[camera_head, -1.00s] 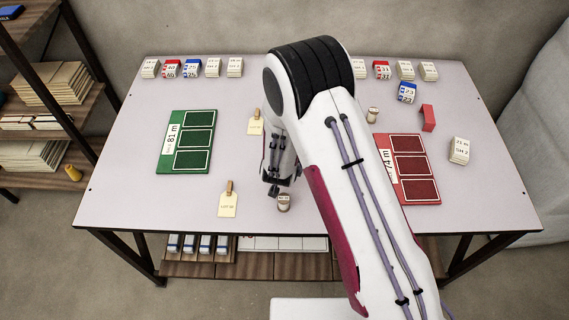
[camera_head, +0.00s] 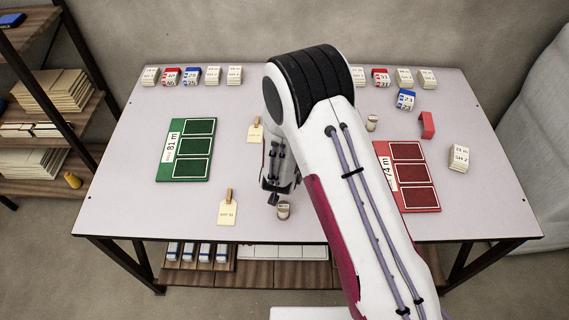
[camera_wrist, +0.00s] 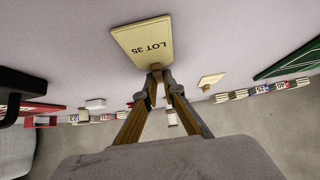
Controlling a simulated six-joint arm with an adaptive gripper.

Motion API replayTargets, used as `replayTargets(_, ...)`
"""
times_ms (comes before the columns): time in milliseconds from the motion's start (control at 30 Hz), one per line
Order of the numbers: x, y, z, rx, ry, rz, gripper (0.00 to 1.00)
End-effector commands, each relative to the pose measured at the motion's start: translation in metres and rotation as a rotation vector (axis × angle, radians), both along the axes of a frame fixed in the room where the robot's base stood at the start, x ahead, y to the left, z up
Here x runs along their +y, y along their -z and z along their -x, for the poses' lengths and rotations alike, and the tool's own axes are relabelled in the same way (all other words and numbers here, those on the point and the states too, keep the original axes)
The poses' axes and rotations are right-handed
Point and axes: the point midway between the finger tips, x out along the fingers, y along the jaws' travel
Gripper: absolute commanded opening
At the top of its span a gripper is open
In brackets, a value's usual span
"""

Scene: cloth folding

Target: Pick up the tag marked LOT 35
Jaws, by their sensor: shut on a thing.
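The cream tag marked LOT 35 (camera_wrist: 143,42) shows upside down in the wrist view, just beyond my fingertips. My gripper (camera_wrist: 156,76) is shut on the small wooden clip at the tag's end. In the head view my gripper (camera_head: 274,195) is over the middle front of the table, partly hidden by my own arm. Another tag with a wooden clip (camera_head: 228,212) lies at the front left, and one more (camera_head: 255,132) lies farther back.
A green board (camera_head: 160,172) lies left and a red board (camera_head: 421,203) right. Small card blocks (camera_head: 212,76) line the back edge. The front left of the tabletop (camera_head: 125,212) is clear.

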Motion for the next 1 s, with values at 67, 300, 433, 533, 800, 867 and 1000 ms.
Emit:
replayTargets(67,0.0,-0.003,0.0,-0.001,0.0,0.0,0.0)
replayTargets(300,0.0,-0.02,0.0,-0.001,0.001,-0.001,0.0)
replayTargets(433,0.0,-0.034,0.0,-0.002,0.001,-0.001,0.0)
replayTargets(533,0.0,-0.046,-0.001,-0.003,0.0,-0.001,0.0)
replayTargets(800,0.0,-0.078,0.0,-0.002,0.001,-0.002,0.0)
replayTargets(867,0.0,-0.083,0.0,-0.001,0.001,-0.001,0.0)
replayTargets(1000,0.0,-0.093,0.0,-0.001,0.001,0.0,0.0)
